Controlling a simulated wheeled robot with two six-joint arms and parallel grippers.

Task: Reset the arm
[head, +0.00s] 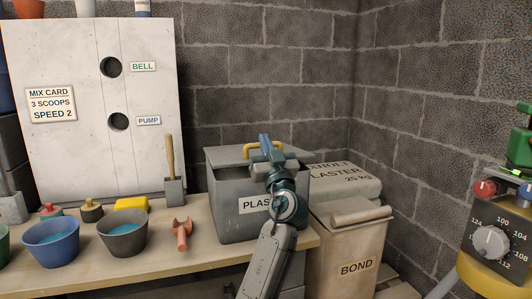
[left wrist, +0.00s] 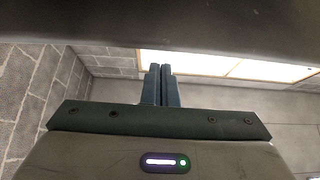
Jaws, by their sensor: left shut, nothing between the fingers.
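My left gripper (head: 266,143) is in front of the grey plaster bin in the head view, its blue fingers rising past the bin's front edge near the yellow handle. My left arm comes up from the bottom middle and hides part of the bin's front and label. In the left wrist view the two blue fingers (left wrist: 161,85) stand together, shut with nothing between them. That view shows a ceiling light and block walls behind them. My right gripper does not show in either view.
A white panel (head: 80,100) stands behind.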

